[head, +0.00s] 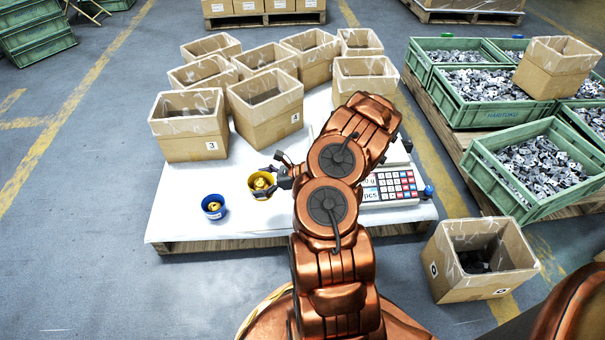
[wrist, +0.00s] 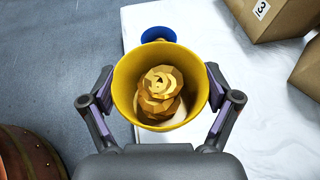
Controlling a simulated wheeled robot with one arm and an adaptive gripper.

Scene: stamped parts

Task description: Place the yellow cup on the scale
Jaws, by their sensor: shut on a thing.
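The yellow cup (head: 258,193) stands near the front of the white table, with gold-coloured pieces inside. In the wrist view the cup (wrist: 124,88) sits between both fingers of my gripper (wrist: 160,115), which is shut on it. My gripper (head: 275,182) reaches the cup from the right in the head view. I cannot tell whether the cup touches the table. The scale (head: 402,189), with a keypad and display, is on the right part of the table. My arm hides much of its left side and plate.
A blue cup (head: 214,213) with a gold piece stands left of the yellow cup. Several cardboard boxes (head: 190,146) fill the back of the white table (head: 172,213). A blue ball-like thing (head: 429,191) is right of the scale. Green crates (head: 497,191) of metal parts stand further right.

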